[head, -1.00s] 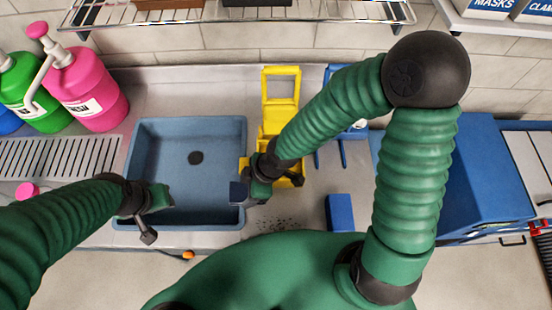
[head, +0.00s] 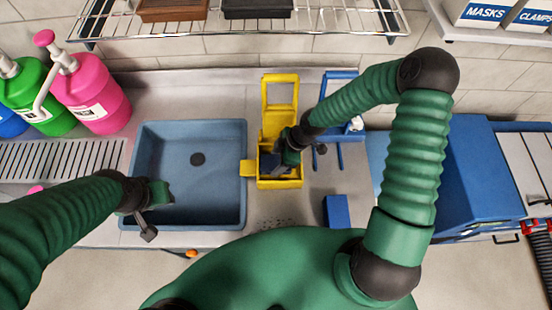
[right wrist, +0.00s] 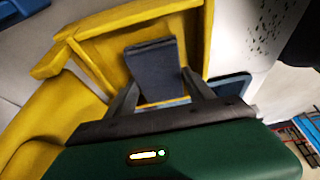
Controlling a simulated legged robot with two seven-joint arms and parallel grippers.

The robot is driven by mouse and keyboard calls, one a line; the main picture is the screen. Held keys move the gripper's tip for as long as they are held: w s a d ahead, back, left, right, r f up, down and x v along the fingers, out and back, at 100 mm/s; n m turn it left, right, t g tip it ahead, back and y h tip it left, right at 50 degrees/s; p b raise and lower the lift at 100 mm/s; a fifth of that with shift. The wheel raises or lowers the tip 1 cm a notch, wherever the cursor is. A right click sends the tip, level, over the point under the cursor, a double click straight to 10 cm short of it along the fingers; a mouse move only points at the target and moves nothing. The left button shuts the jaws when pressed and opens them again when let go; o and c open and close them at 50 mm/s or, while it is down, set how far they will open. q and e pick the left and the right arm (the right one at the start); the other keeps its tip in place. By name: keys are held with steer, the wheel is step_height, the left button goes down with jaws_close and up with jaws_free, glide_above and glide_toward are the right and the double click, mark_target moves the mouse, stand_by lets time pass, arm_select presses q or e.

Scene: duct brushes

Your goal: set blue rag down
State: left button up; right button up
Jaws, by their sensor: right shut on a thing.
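The blue rag (right wrist: 153,66), a dark grey-blue folded piece, is between the fingers of my right gripper (right wrist: 160,86) in the right wrist view. The gripper is shut on it. In the head view the rag (head: 269,162) is over the lower box of a yellow holder (head: 281,92). The holder's yellow rim (right wrist: 205,40) surrounds the rag in the right wrist view. I cannot tell whether the rag touches its floor. My right gripper (head: 277,161) comes in from the right. My left gripper (head: 153,212) is over the sink's left front; its jaws are unclear.
A blue sink (head: 197,205) lies left of the holder. A blue block (head: 337,211) and dark specks (head: 275,222) are on the counter in front. Pink (head: 95,98) and green (head: 38,95) pump bottles stand at left. A wire shelf (head: 330,22) hangs behind.

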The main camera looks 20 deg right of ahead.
steer(key=o, duration=1.3)
steer(key=d, duration=0.3)
steer(key=shift+f, duration=0.2)
steer(key=shift+a, duration=0.55)
steer(key=shift+a+r, duration=0.2)
steer(key=shift+r, duration=0.3)
steer(key=shift+a+r, duration=0.15)
steer(key=shift+r, duration=0.3)
steer(key=d+f+v, duration=0.1)
steer(key=d+v, duration=0.1)
steer(key=v, duration=0.8)
arm_select(q)
steer(key=shift+d+r, duration=0.2)
steer(key=shift+d, duration=0.6)
arm_select(e)
steer(key=shift+s+d+r+m+t+h, duration=0.2)
steer(key=shift+s+r+m+h, duration=0.8)
steer(key=shift+m, duration=1.45)
steer(key=shift+s+d+r+m+t+h, duration=0.1)
steer(key=shift+s+r+m+t+h, duration=0.25)
steer(key=shift+s+r+m, duration=1.65)
steer(key=shift+s+d+r+m+t+h, duration=0.15)
steer(key=shift+s+r+m+h, duration=0.8)
steer(key=shift+m, duration=1.9)
